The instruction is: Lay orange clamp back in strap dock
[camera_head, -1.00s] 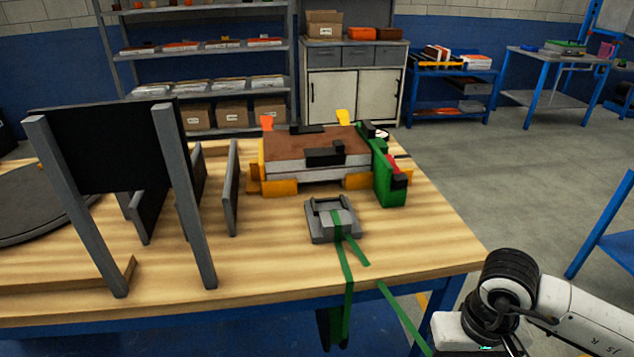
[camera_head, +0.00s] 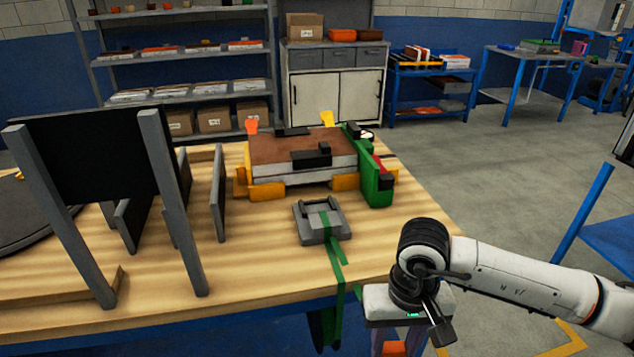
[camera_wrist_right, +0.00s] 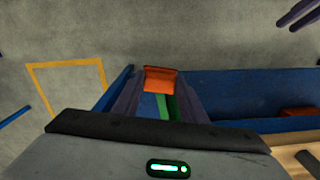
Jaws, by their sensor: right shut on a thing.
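The strap dock (camera_head: 338,231) is a grey recessed block near the front edge of the wooden table. A green strap (camera_head: 334,262) runs from it over the edge and hangs down. My right gripper (camera_head: 396,338) is beyond the table's front right corner, pointing down, with its fingers partly cut off by the picture's bottom. It is shut on the orange clamp (camera_head: 393,349). In the right wrist view the orange clamp (camera_wrist_right: 160,80) shows at the purple fingertips, with green strap between the fingers. My left gripper is not in view.
Behind the dock stands a brown-topped panel (camera_head: 290,150) in yellow holders, with a green clamp piece (camera_head: 376,185) at its right. Grey uprights (camera_head: 172,205) with a black board stand at left. The table's front right corner (camera_head: 440,235) is bare.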

